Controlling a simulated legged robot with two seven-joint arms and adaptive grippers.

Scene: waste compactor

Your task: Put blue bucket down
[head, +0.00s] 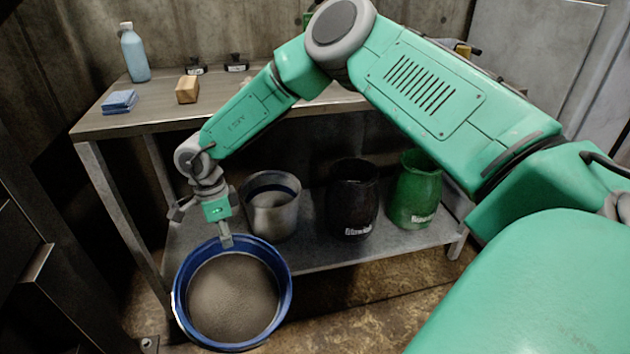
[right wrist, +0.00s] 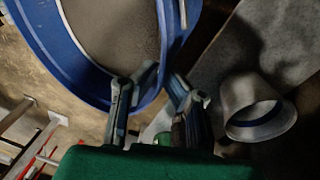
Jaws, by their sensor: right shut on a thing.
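The blue bucket (head: 282,303) hangs in front of the table's lower shelf, filled with grey-brown granular material. My right gripper (head: 226,241) is shut on the bucket's far rim. In the right wrist view the two fingers of my right gripper (right wrist: 150,97) sit on either side of the blue rim, and the bucket (right wrist: 70,62) fills the upper left. The bucket's underside is hidden in the head view, so I cannot tell whether it touches the floor. My left gripper is not in view.
The metal table (head: 150,118) holds a bottle (head: 135,55), blue sponges (head: 119,101) and a tan block (head: 187,89). Its lower shelf (head: 310,256) holds a grey bucket (head: 272,215), a black container (head: 350,205) and a green container (head: 415,190). Brown floor (head: 400,300) is open at right.

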